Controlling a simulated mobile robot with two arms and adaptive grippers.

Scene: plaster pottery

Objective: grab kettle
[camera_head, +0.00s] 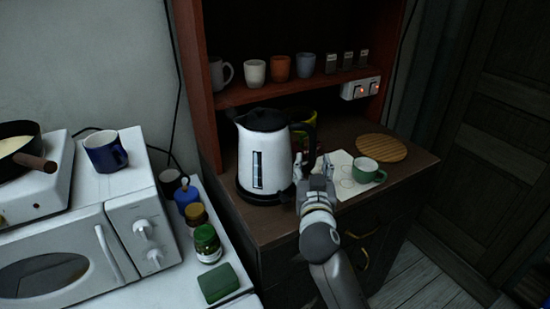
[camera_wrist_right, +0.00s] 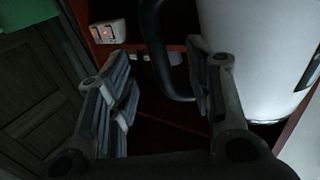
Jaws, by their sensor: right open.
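The white kettle (camera_head: 265,150) with a black lid stands upright on its black base on the dark cabinet top. Its black handle (camera_head: 310,145) faces right. My right gripper (camera_head: 316,180) is just right of the kettle, low beside the handle. In the right wrist view, the right gripper (camera_wrist_right: 165,90) is open. There the handle (camera_wrist_right: 152,45) shows between the two fingers in the picture, nearer the finger on the kettle side, and the kettle body (camera_wrist_right: 255,50) fills the right. I cannot tell whether a finger touches the handle. My left gripper is not in view.
A green mug (camera_head: 368,171) and paper lie right of my gripper, with a round wooden board (camera_head: 381,148) behind. A shelf (camera_head: 295,88) with cups and small jars is above. A microwave (camera_head: 65,255) and several jars stand at left.

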